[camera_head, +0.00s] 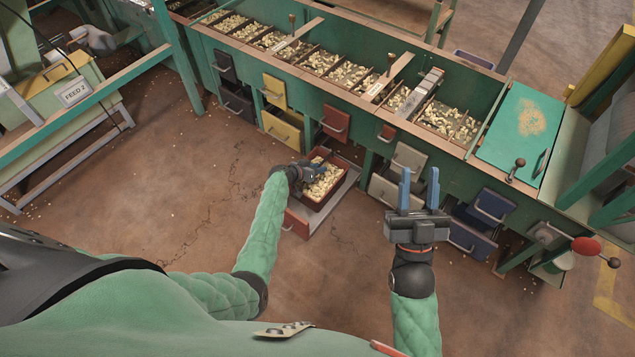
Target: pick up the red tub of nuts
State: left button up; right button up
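The red tub (341,160) is full of pale nuts and sits in a pulled-out grey drawer with a red front (297,223), low in front of the green hopper bench. My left gripper (318,172) is at the tub's left side, its fingers reaching over the nuts near the rim. The fingers are small and dark there, so I cannot tell whether they are closed on the tub wall. My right gripper (419,188) is open and empty, with two blue fingers pointing up the picture, right of the tub and apart from it.
The green bench (215,55) carries a long row of nut compartments. Yellow (284,129), black (236,104) and blue (471,236) drawers line its front. The floor left of the tub is clear.

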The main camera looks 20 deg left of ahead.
pick_arm(q)
grip_shut()
jog(key=shift+a, duration=0.1)
dwell(1.0)
jog(key=shift+w+r, duration=0.1)
